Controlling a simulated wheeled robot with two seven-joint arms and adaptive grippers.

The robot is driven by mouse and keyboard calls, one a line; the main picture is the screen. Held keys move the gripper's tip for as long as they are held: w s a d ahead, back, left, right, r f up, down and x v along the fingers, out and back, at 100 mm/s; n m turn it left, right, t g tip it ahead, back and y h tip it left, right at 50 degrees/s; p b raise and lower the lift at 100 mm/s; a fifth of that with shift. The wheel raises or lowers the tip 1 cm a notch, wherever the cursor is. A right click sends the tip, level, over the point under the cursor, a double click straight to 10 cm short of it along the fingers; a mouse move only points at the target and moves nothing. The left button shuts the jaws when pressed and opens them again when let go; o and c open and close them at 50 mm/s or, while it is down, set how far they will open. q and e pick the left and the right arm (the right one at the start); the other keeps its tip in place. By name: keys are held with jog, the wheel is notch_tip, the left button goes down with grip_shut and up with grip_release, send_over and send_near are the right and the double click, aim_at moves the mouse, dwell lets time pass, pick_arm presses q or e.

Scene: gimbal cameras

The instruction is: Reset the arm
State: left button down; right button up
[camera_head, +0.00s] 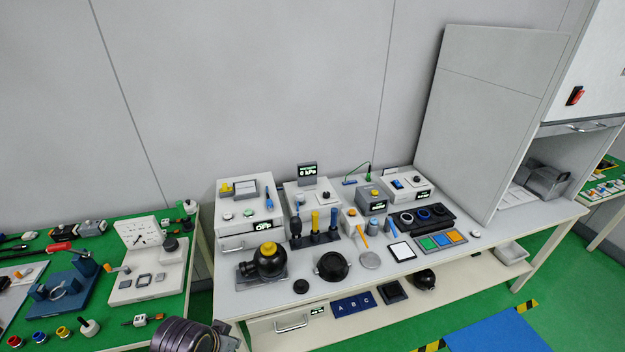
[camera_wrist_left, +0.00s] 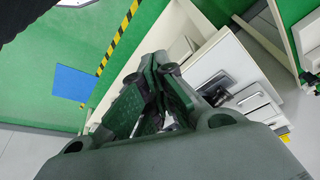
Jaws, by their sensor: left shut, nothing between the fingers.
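My left gripper (camera_wrist_left: 152,82) shows in the left wrist view. Its dark grey-green fingers are together at the tips, with nothing between them. It is clear of the furniture and floor seen behind it. In the head view, a dark ribbed part of my arm shows at the bottom edge, left of centre; the fingertips cannot be made out there. My right gripper is in neither view.
A white workbench (camera_head: 225,300) carries devices, including a black round flask-like object (camera_head: 268,262) and a black ring-shaped part (camera_head: 332,266). A green-topped table (camera_head: 95,330) with tools stands left. A blue mat (camera_head: 497,335) lies on the green floor at right.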

pick_arm(q)
jog(key=s+a+f+n+g+b, duration=0.1)
jog(key=s+f, duration=0.2)
jog(key=f, duration=1.5)
jog(key=s+a+f+n+b, duration=0.1)
jog(key=s+a+f, duration=0.1)
jog(key=f, duration=1.7)
jog(key=s+a+f+b, duration=0.1)
jog(key=s+a+f, duration=0.1)
jog(key=s+f, duration=0.8)
jog(key=s+a+f+g+y+b, duration=0.1)
jog(key=s+f, duration=0.9)
jog(key=s, duration=0.2)
jog(key=shift+a+f+g, duration=0.2)
jog(key=shift+a+g, duration=0.1)
jog(key=shift+a, duration=0.1)
